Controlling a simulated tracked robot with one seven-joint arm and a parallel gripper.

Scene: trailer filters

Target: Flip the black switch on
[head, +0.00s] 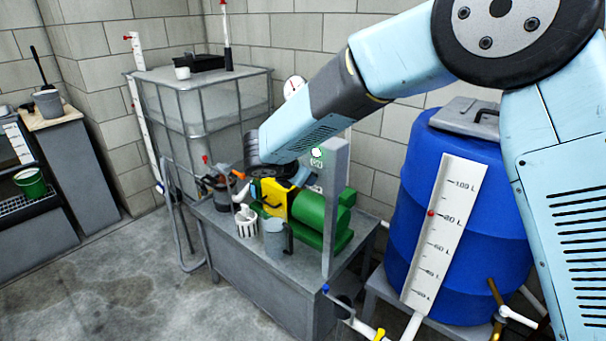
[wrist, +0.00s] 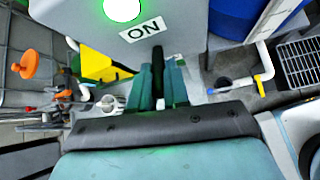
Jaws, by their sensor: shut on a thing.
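The black switch (wrist: 157,53) sticks out below a white ON label (wrist: 139,53) on a grey panel (wrist: 185,22). My gripper (wrist: 160,76) is shut on the switch, with a teal finger on each side of it. The lower part of the switch is hidden between the fingers. A round lamp (wrist: 122,8) on the panel glows green, and it also shows lit on the grey post (head: 335,210) in the head view. In the head view my arm reaches down to this post, and the fingers and switch cannot be made out there.
A green pump (head: 318,215) and a yellow part (head: 272,198) sit on the grey bench (head: 262,262) under my arm. A grey cup (head: 275,238) stands in front. A blue barrel (head: 455,205) is at right, and a caged tank (head: 205,115) is behind left.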

